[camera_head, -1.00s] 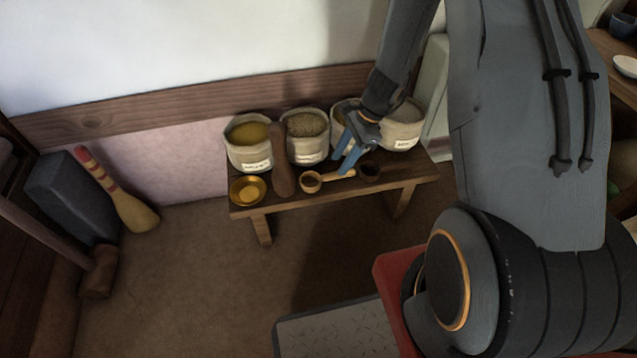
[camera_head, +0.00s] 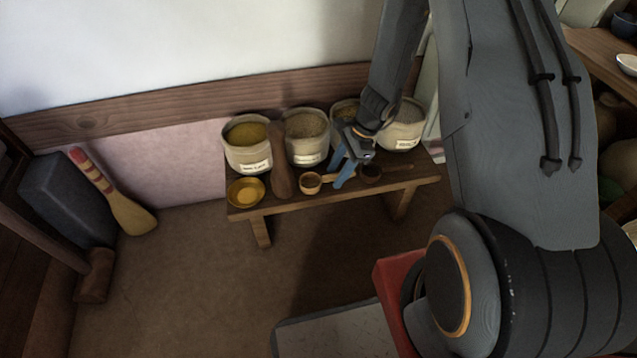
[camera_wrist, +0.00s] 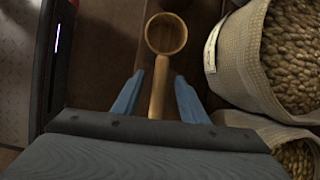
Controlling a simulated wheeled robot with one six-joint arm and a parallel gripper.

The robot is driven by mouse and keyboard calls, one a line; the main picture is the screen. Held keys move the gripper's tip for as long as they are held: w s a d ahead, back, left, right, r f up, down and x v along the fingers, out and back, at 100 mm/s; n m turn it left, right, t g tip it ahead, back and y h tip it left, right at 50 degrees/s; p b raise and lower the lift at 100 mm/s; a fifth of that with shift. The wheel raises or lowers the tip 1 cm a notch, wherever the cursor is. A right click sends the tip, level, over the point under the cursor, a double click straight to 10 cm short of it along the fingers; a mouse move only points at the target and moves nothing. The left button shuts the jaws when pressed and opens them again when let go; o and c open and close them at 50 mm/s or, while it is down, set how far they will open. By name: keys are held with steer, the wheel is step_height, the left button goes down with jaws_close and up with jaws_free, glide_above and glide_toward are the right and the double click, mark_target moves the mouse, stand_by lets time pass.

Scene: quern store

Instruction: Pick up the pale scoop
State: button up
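The pale scoop (camera_head: 311,182) lies on the low wooden bench (camera_head: 262,210), its round bowl to the left and its handle pointing right. In the wrist view the scoop (camera_wrist: 165,36) has its bowl beyond my fingertips and its handle running back between them. My gripper (camera_head: 342,168) is over the handle, its blue fingers pointing down. In the wrist view my gripper (camera_wrist: 157,88) is open, with one finger on each side of the handle and a gap on both sides. I cannot tell the exact height of the fingertips above the bench.
A dark scoop (camera_head: 371,173) lies just right of my gripper. A brown wooden paddle (camera_head: 281,165) leans left of the pale scoop, beside a yellow bowl (camera_head: 246,192). Cloth sacks of grain (camera_head: 306,140) stand along the back of the bench.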

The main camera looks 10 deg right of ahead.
steer(key=shift+f, duration=0.1)
steer(key=shift+c, duration=0.4)
jaws_close()
